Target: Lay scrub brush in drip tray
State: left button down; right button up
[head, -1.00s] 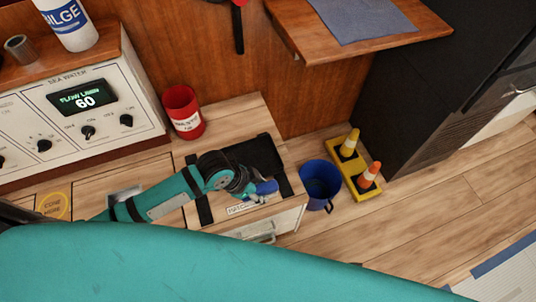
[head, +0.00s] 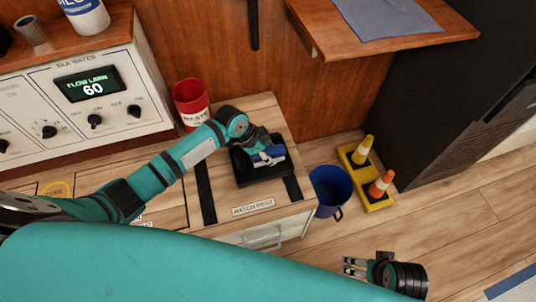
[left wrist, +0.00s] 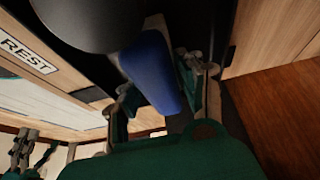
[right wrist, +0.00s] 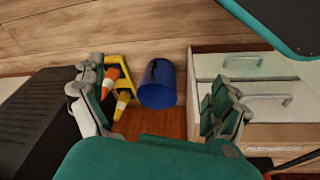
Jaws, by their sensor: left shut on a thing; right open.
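My left gripper (head: 262,148) is shut on the scrub brush (head: 272,155), a blue piece with a pale part. The brush also shows between the fingers in the left wrist view (left wrist: 150,70). Gripper and brush are over the black drip tray (head: 258,176), which sits on the wooden top of the low cabinet. I cannot tell whether the brush touches the tray floor. The arm hides part of the tray. My right gripper (head: 353,266) is open and empty above the floor; its spread fingers show in the right wrist view (right wrist: 158,105).
A red waste cup (head: 191,103) stands behind the tray, near the sea water panel (head: 90,95). A blue bucket (head: 330,190) and a yellow base with small cones (head: 372,180) stand on the floor to the right. A wooden shelf (head: 340,45) juts out above.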

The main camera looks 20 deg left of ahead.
pick_arm(q)
jog(key=shift+f, duration=0.1)
pick_arm(e)
jog(key=shift+r, duration=0.2)
pick_arm(q)
jog(key=c, duration=0.8)
grip_release()
pick_arm(e)
jog(key=shift+r, duration=0.1)
pick_arm(q)
jog(key=shift+r, duration=0.2)
jog(key=p+v, duration=0.3)
jog(key=v, duration=0.7)
jog(key=shift+r, duration=0.2)
jog(key=shift+s+a+r, duration=0.25)
jog(key=shift+r, duration=0.3)
pick_arm(e)
notch_tip(320, 180, down, 11)
jog(key=s, duration=0.2)
jog(key=shift+s+f+g, duration=0.2)
jog(key=shift+s+g, duration=0.1)
jog(key=shift+d, duration=0.1)
